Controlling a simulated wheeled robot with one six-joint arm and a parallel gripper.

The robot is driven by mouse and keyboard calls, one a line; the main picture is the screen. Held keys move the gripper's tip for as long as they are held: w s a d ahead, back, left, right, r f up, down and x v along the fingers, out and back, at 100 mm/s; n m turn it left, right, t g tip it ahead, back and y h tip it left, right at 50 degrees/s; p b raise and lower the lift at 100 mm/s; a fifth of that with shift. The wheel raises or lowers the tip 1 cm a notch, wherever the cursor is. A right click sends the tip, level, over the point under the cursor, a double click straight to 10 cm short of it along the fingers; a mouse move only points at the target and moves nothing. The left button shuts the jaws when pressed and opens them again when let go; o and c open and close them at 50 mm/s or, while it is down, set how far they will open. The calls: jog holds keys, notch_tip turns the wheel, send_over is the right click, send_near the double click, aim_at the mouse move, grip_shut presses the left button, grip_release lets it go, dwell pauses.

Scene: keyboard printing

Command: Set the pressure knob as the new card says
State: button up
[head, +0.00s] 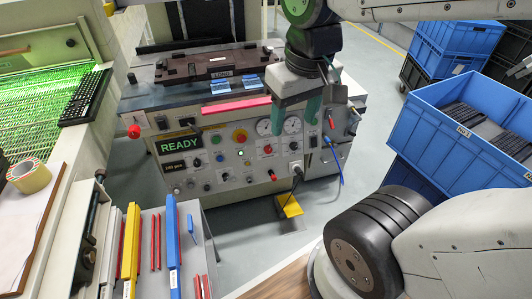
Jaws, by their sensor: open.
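The grey machine's front panel (205,170) carries several knobs, buttons and switches, and a lit display (178,144) reading READY. Two round gauges, left (264,127) and right (291,125), sit at the panel's upper right, with small controls below them. Which control is the pressure knob cannot be told, as labels are too small to read. My gripper (294,112) hangs in front of the panel's upper right by the gauges. Its two green-tipped fingers are apart, pointing down, with nothing seen between them. No card can be clearly identified.
Blue crates (465,125) stand at right, one holding dark flat pieces. A yellow pedal (289,206) is on the floor below the panel. A rack of coloured bars (150,250), a tape roll (28,176) and a clipboard (22,225) are at lower left.

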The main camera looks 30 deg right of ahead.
jog(key=w+d+f, duration=0.2)
jog(key=w+f, duration=0.2)
jog(key=w, duration=0.9)
jog(key=m+t+h, duration=0.3)
jog(key=t, duration=0.7)
send_over(269, 152)
jog(key=a, duration=0.4)
notch_tip(269, 152, down, 42)
jog(key=f+t, duration=0.1)
jog(key=s+d+f, duration=0.1)
jog(key=f, duration=0.1)
jog(key=s+f+t+h, duration=0.1)
jog(key=f, duration=0.1)
jog(key=shift+s+d+f+m+t, duration=0.2)
jog(key=shift+f+m+t, duration=0.1)
jog(key=shift+m, duration=0.1)
jog(key=s+f+t+h, duration=0.2)
jog(key=s+f+t, duration=0.1)
jog(key=s+f, duration=0.2)
jog(key=shift+m, duration=0.3)
jog(key=x, duration=0.7)
jog(key=shift+w+r, duration=0.15)
jog(key=c, duration=1)
